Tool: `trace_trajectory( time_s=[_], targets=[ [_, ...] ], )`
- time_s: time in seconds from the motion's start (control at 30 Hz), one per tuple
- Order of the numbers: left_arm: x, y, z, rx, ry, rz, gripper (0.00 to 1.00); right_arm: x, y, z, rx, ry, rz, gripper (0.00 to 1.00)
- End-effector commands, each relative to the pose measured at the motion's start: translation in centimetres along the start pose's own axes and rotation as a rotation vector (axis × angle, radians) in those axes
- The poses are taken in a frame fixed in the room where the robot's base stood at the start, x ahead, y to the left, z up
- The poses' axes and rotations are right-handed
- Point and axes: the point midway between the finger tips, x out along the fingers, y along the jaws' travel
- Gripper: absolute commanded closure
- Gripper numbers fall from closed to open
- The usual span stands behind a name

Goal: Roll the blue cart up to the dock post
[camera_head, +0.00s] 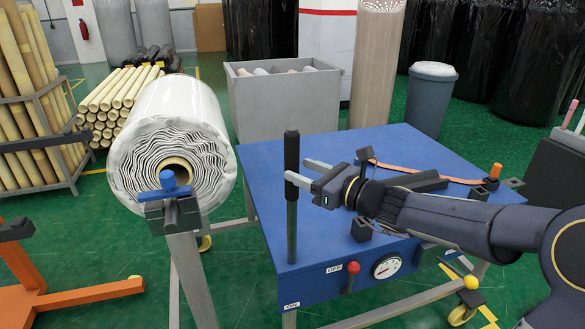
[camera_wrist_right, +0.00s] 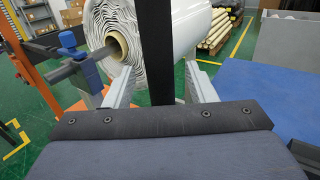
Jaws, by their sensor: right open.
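The blue cart (camera_head: 345,148) has a flat blue top, grey legs and yellow-hubbed wheels. A black upright bar (camera_head: 291,225) rises at its front left corner. My right gripper (camera_head: 303,170) is open, with its fingers on either side of the bar. In the right wrist view the bar (camera_wrist_right: 157,45) stands between the spread fingers (camera_wrist_right: 151,72), with gaps showing on both sides. I cannot tell which upright is the dock post. A grey stand (camera_head: 192,275) rises left of the cart, below the wrapped roll. My left gripper is not in view.
A large white wrapped roll (camera_head: 180,105) is close left of the cart. An orange-legged stand (camera_head: 80,296) is at the lower left. A grey bin (camera_head: 275,105) and a grey barrel (camera_head: 428,100) stand behind the cart. An orange strap (camera_head: 430,175) lies on its top.

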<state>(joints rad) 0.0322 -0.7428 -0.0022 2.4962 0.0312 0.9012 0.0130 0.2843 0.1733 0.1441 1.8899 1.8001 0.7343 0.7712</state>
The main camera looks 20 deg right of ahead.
Motion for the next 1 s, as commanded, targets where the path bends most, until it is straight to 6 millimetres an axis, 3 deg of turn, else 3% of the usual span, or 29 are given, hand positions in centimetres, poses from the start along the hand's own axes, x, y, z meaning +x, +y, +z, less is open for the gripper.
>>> trace_trajectory(
  time_s=[0.23,0.6,1.0],
  targets=[
    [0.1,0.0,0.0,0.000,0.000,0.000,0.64,3.2,0.1,0.0,-0.001,-0.001,0.002,0.49],
    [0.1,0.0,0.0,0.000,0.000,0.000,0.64,3.8,0.1,0.0,-0.002,0.000,0.001,0.51],
    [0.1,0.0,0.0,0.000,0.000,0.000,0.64,3.8,0.1,0.0,-0.002,0.000,0.001,1.00]
  ],
)
